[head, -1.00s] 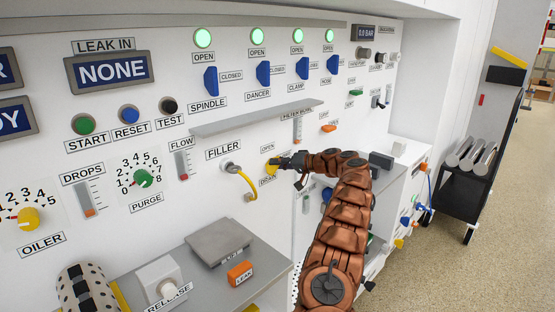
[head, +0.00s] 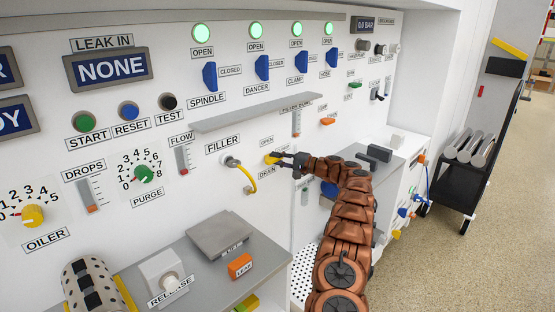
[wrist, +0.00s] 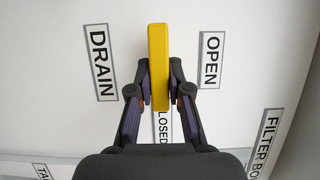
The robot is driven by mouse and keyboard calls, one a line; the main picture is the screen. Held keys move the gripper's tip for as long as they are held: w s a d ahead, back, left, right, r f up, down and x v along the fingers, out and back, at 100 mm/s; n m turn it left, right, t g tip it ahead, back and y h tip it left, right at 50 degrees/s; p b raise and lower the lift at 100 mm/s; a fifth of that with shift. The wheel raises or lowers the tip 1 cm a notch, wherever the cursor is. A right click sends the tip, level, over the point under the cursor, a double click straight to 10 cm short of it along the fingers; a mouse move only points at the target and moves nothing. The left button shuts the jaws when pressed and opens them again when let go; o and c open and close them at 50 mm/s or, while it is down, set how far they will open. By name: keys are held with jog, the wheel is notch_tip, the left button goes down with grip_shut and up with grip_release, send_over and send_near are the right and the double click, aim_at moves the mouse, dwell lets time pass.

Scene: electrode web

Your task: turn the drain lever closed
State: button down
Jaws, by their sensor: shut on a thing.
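The yellow drain lever (wrist: 158,70) is between my gripper's fingers (wrist: 159,88) in the wrist view, with a finger against each side. It stands upright in that picture, between the DRAIN label (wrist: 101,62) and the OPEN label (wrist: 211,60). The CLOSED label (wrist: 163,128) lies toward my palm and is partly hidden. In the head view the lever (head: 270,158) shows as a small yellow piece at the tips of my gripper (head: 284,158), on the white panel above the DRAIN label (head: 267,172). My gripper is shut on the lever.
A grey ledge (head: 262,109) juts out above. A shelf with a grey plate (head: 219,234) and an orange LEAK block (head: 240,265) lies below left. A dark cart (head: 470,170) stands at right.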

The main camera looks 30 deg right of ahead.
jog(key=shift+d, duration=0.1)
dwell(0.4)
jog(key=c, duration=1.1)
grip_release()
jog(key=v, duration=1.2)
